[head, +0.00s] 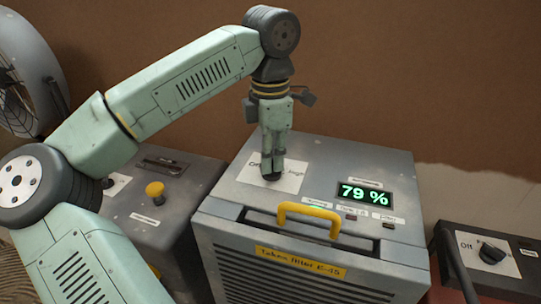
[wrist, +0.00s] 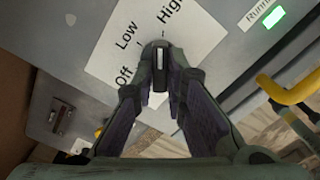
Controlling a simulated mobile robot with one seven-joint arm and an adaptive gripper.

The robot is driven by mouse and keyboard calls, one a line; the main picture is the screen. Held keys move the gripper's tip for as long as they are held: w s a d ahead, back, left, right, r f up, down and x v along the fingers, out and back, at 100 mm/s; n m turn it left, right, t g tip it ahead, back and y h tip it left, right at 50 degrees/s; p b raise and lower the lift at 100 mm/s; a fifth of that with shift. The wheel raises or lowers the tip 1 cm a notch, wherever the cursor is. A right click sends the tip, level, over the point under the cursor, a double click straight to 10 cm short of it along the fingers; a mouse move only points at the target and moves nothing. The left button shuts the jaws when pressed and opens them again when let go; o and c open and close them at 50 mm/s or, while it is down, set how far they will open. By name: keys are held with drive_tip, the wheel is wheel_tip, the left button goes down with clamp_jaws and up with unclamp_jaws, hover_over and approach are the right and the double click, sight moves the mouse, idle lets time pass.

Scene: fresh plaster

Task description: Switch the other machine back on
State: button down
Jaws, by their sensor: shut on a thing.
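My gripper (head: 272,176) is shut on a dark knob (wrist: 160,62) on top of the grey machine (head: 320,225) in the middle. In the wrist view the knob sits on a white label (wrist: 120,55) reading Off, Low and High. A green lamp marked Running (wrist: 273,17) is lit. The display (head: 364,194) reads 79 %. A second grey machine (head: 165,225) stands on the left, with a yellow button (head: 155,190) on top.
A yellow handle (head: 309,210) rises at the middle machine's front edge. A dark box (head: 510,235) at the right has a black knob (head: 492,253) beside the word Off. A fan (head: 25,75) stands at the far left. A brown wall (head: 430,80) is behind.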

drive_tip(key=shift+m, duration=0.6)
drive_tip(key=c, duration=1.6)
unclamp_jaws()
wheel_tip(320, 180, up, 12)
drive_tip(key=shift+d, duration=0.1)
